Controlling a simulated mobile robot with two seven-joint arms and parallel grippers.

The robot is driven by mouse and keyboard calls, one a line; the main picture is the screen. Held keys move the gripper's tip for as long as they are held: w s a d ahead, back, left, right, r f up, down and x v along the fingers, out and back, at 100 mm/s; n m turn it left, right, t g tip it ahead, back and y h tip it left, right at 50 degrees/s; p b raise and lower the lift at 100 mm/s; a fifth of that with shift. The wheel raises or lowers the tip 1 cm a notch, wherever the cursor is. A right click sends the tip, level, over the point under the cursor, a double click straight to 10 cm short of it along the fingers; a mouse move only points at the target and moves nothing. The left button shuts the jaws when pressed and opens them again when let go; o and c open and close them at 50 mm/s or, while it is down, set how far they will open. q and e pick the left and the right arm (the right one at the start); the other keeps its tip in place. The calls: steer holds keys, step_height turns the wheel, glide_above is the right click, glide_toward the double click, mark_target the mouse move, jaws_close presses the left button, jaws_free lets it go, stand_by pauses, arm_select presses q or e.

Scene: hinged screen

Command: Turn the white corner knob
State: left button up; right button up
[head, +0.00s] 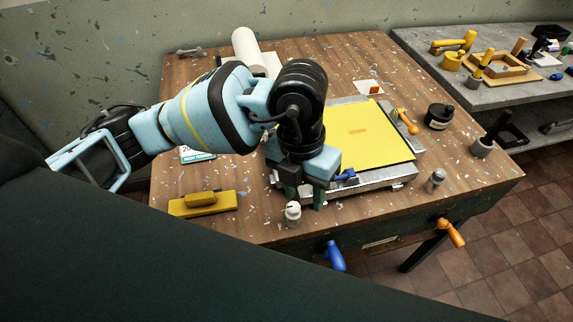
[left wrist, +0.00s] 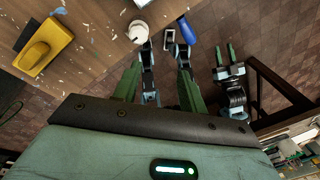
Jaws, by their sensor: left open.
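The white knob (head: 293,213) stands on the tabletop by the front edge of the wooden table (head: 240,232). It also shows in the left wrist view (left wrist: 137,31), near the top. My left gripper (head: 305,199) points down with its two green fingers apart and nothing between them. It is just behind and slightly to the right of the knob in the head view. In the left wrist view the knob lies beyond the fingertips, toward the left finger. What looks like my right gripper (left wrist: 226,58) hangs below in that view, small and dark.
A yellow screen (head: 360,135) in a grey frame lies right behind my left gripper. A yellow block with a grip (head: 203,203) lies to the left. A blue handle (head: 335,256) and an orange handle (head: 451,233) stick out from the table's front. A small jar (head: 435,181) stands at right.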

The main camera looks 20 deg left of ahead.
mark_target(293, 206)
arm_select(q)
steer(key=shift+w+a+r+t+y, duration=0.3)
steer(key=shift+w+a, duration=0.2)
steer(key=shift+a, duration=0.1)
steer(key=shift+w+a+r+t+y, duration=0.2)
steer(key=shift+w+a+y, duration=0.1)
steer(key=shift+w+a, duration=0.25)
arm_select(e)
steer(key=shift+s+a, duration=0.15)
steer(key=shift+a, duration=0.1)
arm_select(q)
steer(key=shift+f, duration=0.55)
step_height(293, 206, down, 9)
steer(key=b, duration=0.4)
steer(key=shift+s+r+b, duration=0.1)
steer(key=shift+r+b, duration=0.05)
steer(key=shift+b, duration=0.15)
steer(key=shift+r, duration=0.45)
steer(key=shift+c, duration=1.2)
steer(key=shift+r, duration=0.1)
steer(key=c, duration=0.3)
arm_select(e)
steer(key=s+a+f+g, duration=0.1)
steer(key=s+f, duration=0.3)
steer(key=f, duration=0.1)
steer(key=shift+s+f+m, duration=0.15)
steer(key=shift+f+m, duration=0.1)
steer(key=shift+m, duration=0.05)
